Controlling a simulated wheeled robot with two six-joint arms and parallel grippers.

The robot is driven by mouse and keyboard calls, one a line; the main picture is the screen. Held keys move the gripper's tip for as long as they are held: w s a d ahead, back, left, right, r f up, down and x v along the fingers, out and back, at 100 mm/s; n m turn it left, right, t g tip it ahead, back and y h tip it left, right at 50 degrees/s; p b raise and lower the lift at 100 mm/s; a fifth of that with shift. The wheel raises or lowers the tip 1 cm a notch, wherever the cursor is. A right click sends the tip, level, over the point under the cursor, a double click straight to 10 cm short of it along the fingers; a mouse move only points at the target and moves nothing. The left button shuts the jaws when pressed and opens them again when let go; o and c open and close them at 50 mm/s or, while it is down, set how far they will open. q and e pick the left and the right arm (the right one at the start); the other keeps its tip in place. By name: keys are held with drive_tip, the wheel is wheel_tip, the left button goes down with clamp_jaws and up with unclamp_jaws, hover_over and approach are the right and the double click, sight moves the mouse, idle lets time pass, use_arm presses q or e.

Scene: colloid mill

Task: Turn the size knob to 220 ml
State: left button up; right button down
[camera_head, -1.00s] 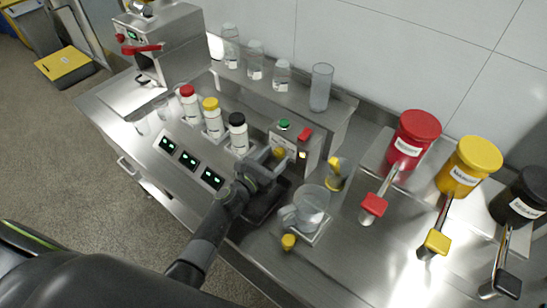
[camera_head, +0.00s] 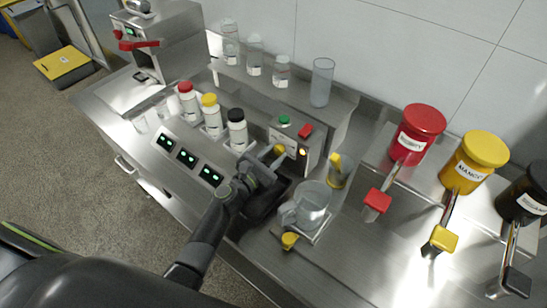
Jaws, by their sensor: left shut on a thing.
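The control box (camera_head: 286,135) stands at the middle of the counter. Its front bears a green button (camera_head: 284,119), a red switch (camera_head: 305,130), a small yellow light (camera_head: 303,153) and a yellow knob (camera_head: 279,149). My left gripper (camera_head: 271,158) reaches in from the lower left and is shut on the yellow knob, with its fingers covering part of it. The knob's scale marks are too small to read. My right gripper is not in view.
A clear pitcher (camera_head: 311,205) stands just right of my left arm. White bottles with red, yellow and black caps (camera_head: 237,131) stand to the left. Red, yellow and black canisters (camera_head: 475,160) with levers are at the right. Glasses (camera_head: 322,82) line the shelf.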

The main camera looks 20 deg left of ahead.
use_arm(q)
drive_tip(key=m+b, duration=0.1)
drive_tip(key=m, duration=0.1)
drive_tip(key=m+b, duration=0.1)
drive_tip(key=m, duration=0.1)
drive_tip(key=shift+f+m+b, duration=0.2)
drive_tip(key=shift+m+b, duration=0.1)
drive_tip(key=shift+b, duration=0.1)
drive_tip(key=shift+r+m+b, duration=0.1)
drive_tip(key=shift+m+b, duration=0.95)
drive_tip(key=shift+m, duration=0.95)
drive_tip(key=o, duration=1)
drive_tip(key=shift+r, duration=0.1)
drive_tip(key=shift+r, duration=0.1)
